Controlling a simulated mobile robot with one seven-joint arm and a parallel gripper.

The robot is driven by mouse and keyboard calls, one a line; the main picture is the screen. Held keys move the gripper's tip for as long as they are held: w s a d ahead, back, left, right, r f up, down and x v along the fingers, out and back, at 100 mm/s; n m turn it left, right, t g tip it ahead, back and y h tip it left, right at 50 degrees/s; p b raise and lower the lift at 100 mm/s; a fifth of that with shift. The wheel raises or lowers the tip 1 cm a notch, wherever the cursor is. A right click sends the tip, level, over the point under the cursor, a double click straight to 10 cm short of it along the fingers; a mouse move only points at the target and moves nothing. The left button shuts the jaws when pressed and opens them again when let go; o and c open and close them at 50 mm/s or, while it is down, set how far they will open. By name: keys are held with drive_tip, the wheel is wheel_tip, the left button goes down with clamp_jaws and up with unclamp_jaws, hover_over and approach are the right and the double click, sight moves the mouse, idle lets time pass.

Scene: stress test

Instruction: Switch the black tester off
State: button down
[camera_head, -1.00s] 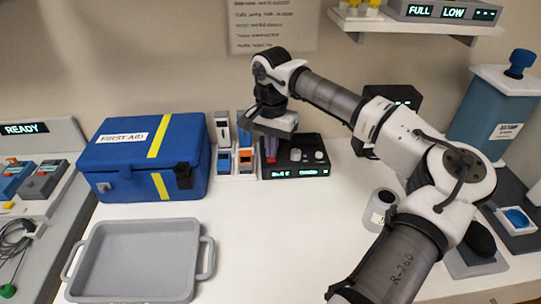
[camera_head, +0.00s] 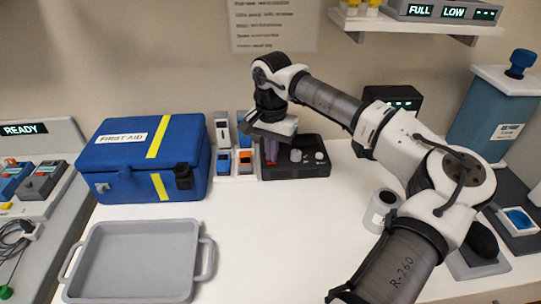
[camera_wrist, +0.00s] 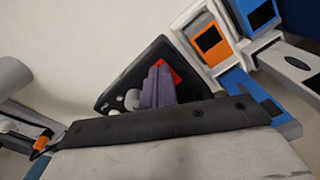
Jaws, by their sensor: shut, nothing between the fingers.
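The black tester (camera_head: 312,172) is a low black box at the back of the white table, with two pale knobs and a red switch. In the head view its front display is dark. My gripper (camera_head: 270,158) points down over the tester's left part, with its fingers shut and empty at the switch. In the wrist view the shut purple-grey fingers (camera_wrist: 157,85) lie beside the red switch (camera_wrist: 170,70), partly covering it. I cannot tell whether they touch it. The tester also shows in the wrist view (camera_wrist: 138,78).
Left of the tester stand small blue and orange modules (camera_head: 244,160) in a white holder, then a blue first aid box (camera_head: 140,165). A grey tray (camera_head: 140,225) lies in front. A grey cylinder (camera_head: 383,210) stands right. Another black box (camera_head: 408,95) has a lit display.

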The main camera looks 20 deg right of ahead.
drive_tip(key=shift+r+p, duration=2.15)
drive_tip(key=shift+r, duration=1.25)
